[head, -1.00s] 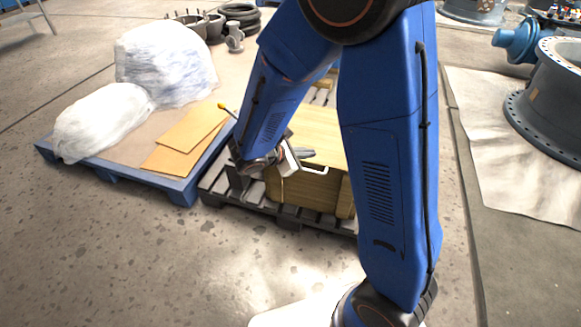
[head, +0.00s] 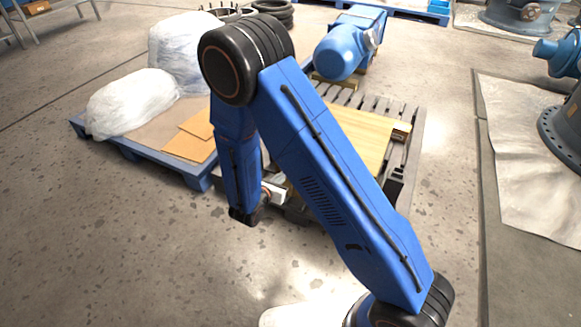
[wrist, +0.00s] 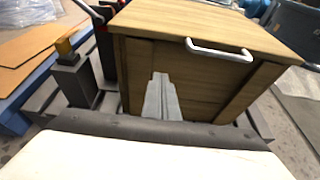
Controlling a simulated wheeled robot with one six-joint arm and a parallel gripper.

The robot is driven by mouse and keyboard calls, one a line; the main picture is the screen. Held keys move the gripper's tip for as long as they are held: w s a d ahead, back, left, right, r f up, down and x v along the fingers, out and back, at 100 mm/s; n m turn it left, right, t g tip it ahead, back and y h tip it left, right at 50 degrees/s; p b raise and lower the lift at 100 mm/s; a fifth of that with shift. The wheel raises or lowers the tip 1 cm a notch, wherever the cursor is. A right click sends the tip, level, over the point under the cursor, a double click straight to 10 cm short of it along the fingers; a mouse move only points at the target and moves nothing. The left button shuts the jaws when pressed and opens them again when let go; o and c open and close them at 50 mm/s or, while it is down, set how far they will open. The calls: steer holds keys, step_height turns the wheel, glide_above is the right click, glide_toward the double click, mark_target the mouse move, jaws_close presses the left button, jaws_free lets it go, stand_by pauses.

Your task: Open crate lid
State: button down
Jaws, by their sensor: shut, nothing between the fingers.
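The wooden crate (wrist: 205,88) stands on a dark pallet in the wrist view. Its flat wooden lid (wrist: 215,22) lies closed on top. A white bar handle (wrist: 218,51) is on the crate's near side, close under the lid's front edge. My gripper (wrist: 160,80) is shut and empty, in front of the crate's front face, lower than the handle and left of it. I cannot tell whether the fingertips touch the face. In the head view the lid (head: 362,130) shows behind my arm, which hides most of the crate's front and the handle.
A blue pallet (head: 150,160) with wrapped bundles (head: 130,100) and cardboard sheets (head: 190,140) stands left of the crate. A blue motor (head: 345,50) stands behind it. A dark post with a yellow top (wrist: 66,50) is left of the crate. The floor in front is clear.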

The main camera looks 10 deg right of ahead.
steer(key=w+d+r, duration=0.1)
steer(key=w+d, duration=0.4)
steer(key=w, duration=0.2)
steer(key=shift+d, duration=0.15)
stand_by(0.4)
steer(key=shift+w+r, duration=0.1)
steer(key=shift+r, duration=0.05)
